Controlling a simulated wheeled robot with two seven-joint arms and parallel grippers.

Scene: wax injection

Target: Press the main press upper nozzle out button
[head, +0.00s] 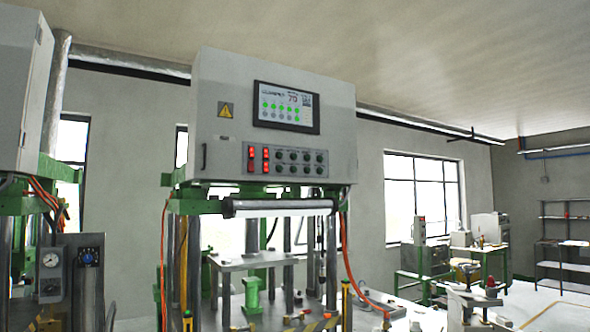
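The main press stands in the middle of the head view, with a grey control cabinet (223,85) at its top. A button panel (287,161) is on the cabinet's lower front. It has lit red switches (251,159) at its left and two rows of small dark round buttons (293,162) to their right. The labels are too small to read, so I cannot tell which button is the upper nozzle out one. A lit screen (286,107) with green and pale round icons is above the panel. Neither of my grippers shows in this view.
A white roller (280,204) hangs below the cabinet on a green frame. A press table (252,262) is lower down, among metal columns. Another grey cabinet (18,90) and a gauge box (51,262) are at the left. Benches and shelves (565,243) stand at the far right.

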